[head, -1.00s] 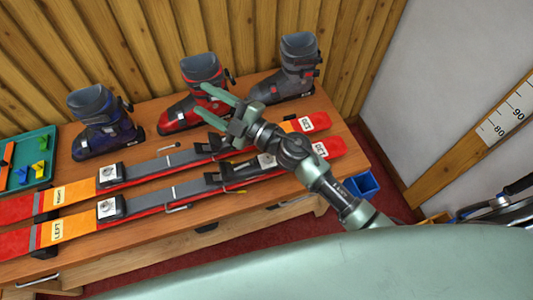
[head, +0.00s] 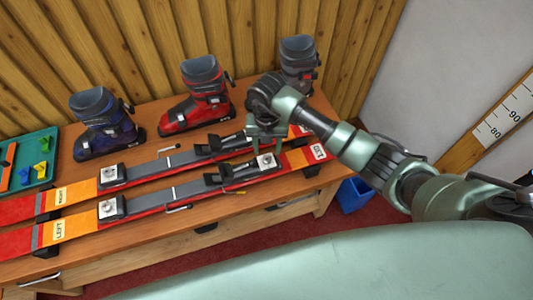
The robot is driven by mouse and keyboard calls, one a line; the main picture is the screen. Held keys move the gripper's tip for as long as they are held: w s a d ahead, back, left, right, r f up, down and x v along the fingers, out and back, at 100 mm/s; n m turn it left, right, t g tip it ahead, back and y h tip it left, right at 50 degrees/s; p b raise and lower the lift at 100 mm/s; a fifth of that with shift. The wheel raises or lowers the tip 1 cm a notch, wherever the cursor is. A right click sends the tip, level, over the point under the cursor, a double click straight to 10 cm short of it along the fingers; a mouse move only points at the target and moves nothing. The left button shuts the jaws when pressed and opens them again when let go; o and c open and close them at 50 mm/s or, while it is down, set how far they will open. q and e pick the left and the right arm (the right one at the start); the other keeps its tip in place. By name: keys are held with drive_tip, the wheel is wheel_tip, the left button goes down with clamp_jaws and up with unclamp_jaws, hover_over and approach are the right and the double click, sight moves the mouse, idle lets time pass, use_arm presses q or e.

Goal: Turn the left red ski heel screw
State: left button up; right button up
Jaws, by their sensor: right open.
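The left ski, red and orange, lies in front on the bench, with an orange patch marked LEFT (head: 57,228). One binding piece with a white plate (head: 108,208) sits near that patch. Another binding piece with a black lever (head: 214,180) and a white plate (head: 267,161) sits toward the ski's right end. The heel screw itself is too small to make out. My right gripper (head: 267,146) is open, fingers pointing down, just above the right-hand white plate; I cannot tell whether it touches. My left gripper is out of view.
The right ski (head: 75,191) lies parallel behind. A blue boot (head: 102,128), a red boot (head: 202,97) and a grey boot (head: 298,58), partly hidden by my arm, stand at the back. A green tray (head: 43,150) is at left. A blue bin (head: 354,194) stands below the bench's right end.

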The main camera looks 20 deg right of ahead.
sight(267, 158)
wheel_tip(267, 158, down, 5)
drive_tip(key=shift+f+p, duration=0.1)
drive_tip(key=shift+p, duration=0.25)
clamp_jaws()
